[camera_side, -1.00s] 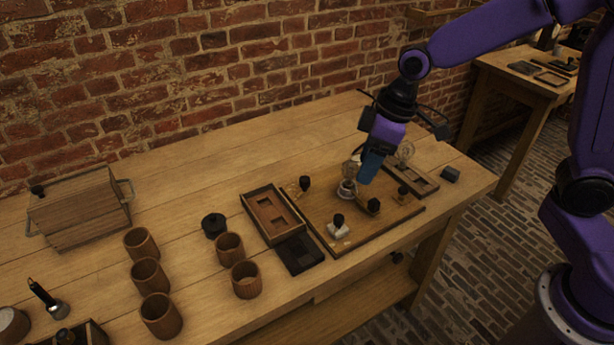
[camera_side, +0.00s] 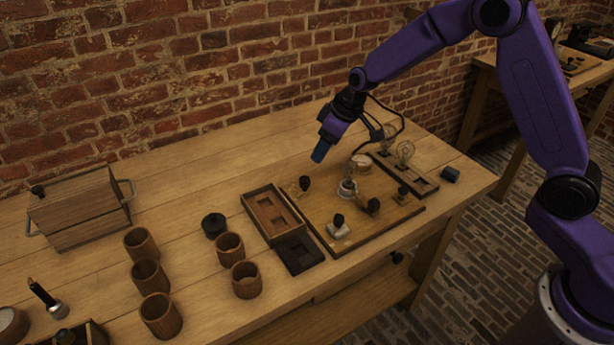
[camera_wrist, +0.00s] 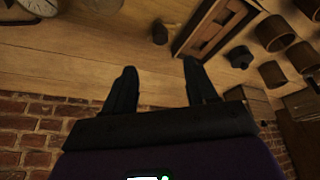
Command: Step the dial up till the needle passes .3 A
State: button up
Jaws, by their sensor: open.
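The wooden instrument board (camera_side: 318,205) lies at the right of the bench. A round pale-faced meter (camera_side: 362,163) stands near its back edge; its face (camera_wrist: 40,5) is cut off by the wrist view's top edge, and I cannot read its needle. Several black knobs stand on the board, one on a white base (camera_side: 338,228) at the front, one at the left (camera_side: 304,184); I cannot tell which is the dial. My gripper (camera_side: 320,154) is open and empty, in the air behind the board's left part. Its two fingers (camera_wrist: 160,68) are apart in the wrist view.
A glass bulb (camera_side: 347,186) stands mid-board, and others rise at the back right. A wooden tray (camera_side: 254,217) and dark plate (camera_side: 299,254) lie left of the board. Several brown jars (camera_side: 148,276) and a black round piece (camera_side: 214,225) stand further left.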

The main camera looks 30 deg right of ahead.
aim_at(305, 179)
jog(key=x, duration=1.2)
jog(key=shift+a, duration=0.1)
jog(key=c, duration=1.1)
